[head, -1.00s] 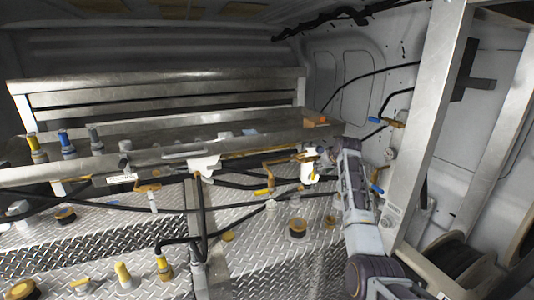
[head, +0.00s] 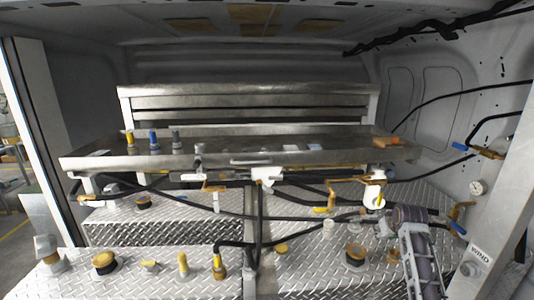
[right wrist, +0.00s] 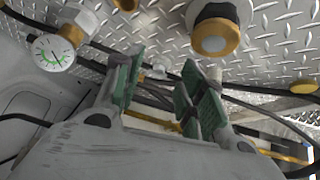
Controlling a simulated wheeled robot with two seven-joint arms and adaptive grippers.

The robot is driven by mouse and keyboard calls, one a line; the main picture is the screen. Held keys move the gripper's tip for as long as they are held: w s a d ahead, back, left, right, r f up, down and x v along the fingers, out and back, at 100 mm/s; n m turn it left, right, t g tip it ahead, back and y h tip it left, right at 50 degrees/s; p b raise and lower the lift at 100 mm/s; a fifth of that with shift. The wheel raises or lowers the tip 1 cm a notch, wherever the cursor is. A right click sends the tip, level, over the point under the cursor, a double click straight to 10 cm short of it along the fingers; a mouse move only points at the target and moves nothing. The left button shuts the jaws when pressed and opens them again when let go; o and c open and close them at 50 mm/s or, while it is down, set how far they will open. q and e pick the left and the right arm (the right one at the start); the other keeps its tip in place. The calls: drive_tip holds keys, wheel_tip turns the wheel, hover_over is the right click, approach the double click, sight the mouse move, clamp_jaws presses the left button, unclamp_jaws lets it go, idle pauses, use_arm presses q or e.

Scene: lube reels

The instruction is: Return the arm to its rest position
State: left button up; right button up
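My right arm (head: 420,260) comes up from the lower right of the head view. Its gripper (head: 368,216) points left, just below a white-and-yellow canister (head: 374,190), and its fingers are hard to make out there. In the right wrist view the two green-padded fingers (right wrist: 160,88) stand apart with nothing held between them. A pressure gauge (right wrist: 50,52) is to the left of the fingers, and a brass-and-black fitting (right wrist: 215,32) is above them, on diamond plate. My left gripper is in neither view.
A metal tray shelf (head: 250,158) with bottles spans the back. Black hoses (head: 300,216) cross in front of it. Capped diamond-plate tanks (head: 310,255) fill the lower area. A metal upright (head: 490,245) stands close to the right of the arm.

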drive_tip(key=s+a+f+n+g, duration=0.1)
drive_tip(key=s+a+f, duration=0.4)
drive_tip(key=s, duration=0.4)
drive_tip(key=s+a+f+g, duration=0.1)
drive_tip(key=s+a+f, duration=0.4)
drive_tip(key=s, duration=0.5)
drive_tip(key=s+a+f+n+g, duration=0.1)
drive_tip(key=s+a+f, duration=0.4)
drive_tip(key=s, duration=0.4)
drive_tip(key=s+a+r+y, duration=0.25)
drive_tip(key=s+a, duration=0.45)
drive_tip(key=s, duration=0.5)
wheel_tip(320, 180, down, 32)
drive_tip(key=s+g, duration=0.2)
drive_tip(key=s+d+f, duration=0.2)
drive_tip(key=s+f, duration=0.8)
drive_tip(key=s, duration=0.1)
drive_tip(key=s+d+f+g, duration=0.1)
drive_tip(key=s+d+f, duration=0.1)
drive_tip(key=s+f, duration=0.8)
drive_tip(key=shift+s+d+f+n+h, duration=0.25)
drive_tip(key=shift+s+f+n+h, duration=0.2)
drive_tip(key=shift+s, duration=0.55)
